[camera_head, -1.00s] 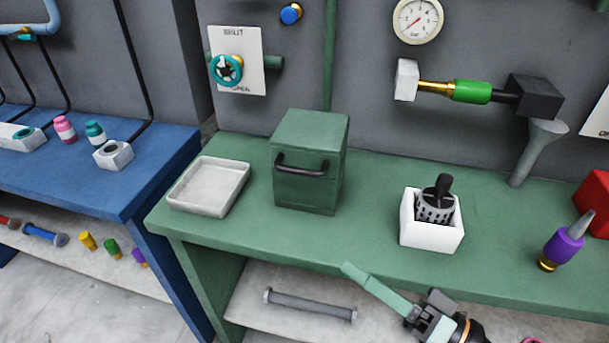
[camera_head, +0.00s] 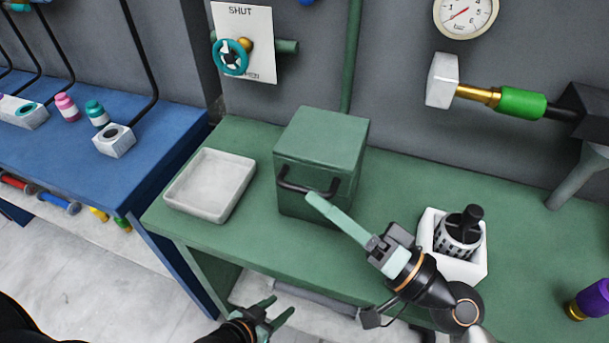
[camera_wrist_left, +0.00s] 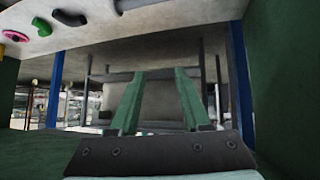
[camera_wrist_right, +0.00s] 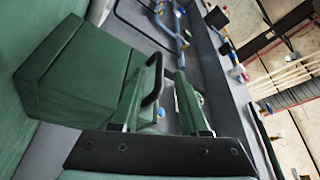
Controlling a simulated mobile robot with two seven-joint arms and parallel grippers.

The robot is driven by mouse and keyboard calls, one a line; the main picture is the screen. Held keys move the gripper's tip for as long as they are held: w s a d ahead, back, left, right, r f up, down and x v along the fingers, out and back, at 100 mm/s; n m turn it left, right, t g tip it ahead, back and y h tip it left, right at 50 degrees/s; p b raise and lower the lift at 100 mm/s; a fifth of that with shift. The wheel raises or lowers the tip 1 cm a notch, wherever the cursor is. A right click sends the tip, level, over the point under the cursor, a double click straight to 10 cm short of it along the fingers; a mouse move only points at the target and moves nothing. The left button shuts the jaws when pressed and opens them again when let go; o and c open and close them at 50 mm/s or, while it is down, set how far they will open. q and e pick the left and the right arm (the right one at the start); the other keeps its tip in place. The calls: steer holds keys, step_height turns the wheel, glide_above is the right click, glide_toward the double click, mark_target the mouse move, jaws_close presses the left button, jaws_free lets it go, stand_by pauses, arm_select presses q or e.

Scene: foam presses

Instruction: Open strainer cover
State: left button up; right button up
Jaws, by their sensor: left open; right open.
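The strainer cover appears to be the green box (camera_head: 320,150), closed, with a dark bar handle (camera_head: 291,185) on its front face. My left gripper (camera_head: 280,308) is open and empty, low in front of the bench. In the left wrist view its fingers (camera_wrist_left: 158,78) face the space under the bench.
A white tray (camera_head: 176,196) lies left of the box on the green bench (camera_head: 130,232). A white container (camera_head: 466,268) holding a perforated basket (camera_head: 455,240) stands right, close to my right arm. A valve wheel (camera_head: 230,58) is on the wall behind.

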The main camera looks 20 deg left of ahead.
mark_target(305, 188)
steer(key=shift+p+x, duration=0.45)
steer(key=shift+x, duration=1.6)
steer(key=shift+f, duration=0.1)
steer(key=shift+c, duration=0.3)
jaws_close()
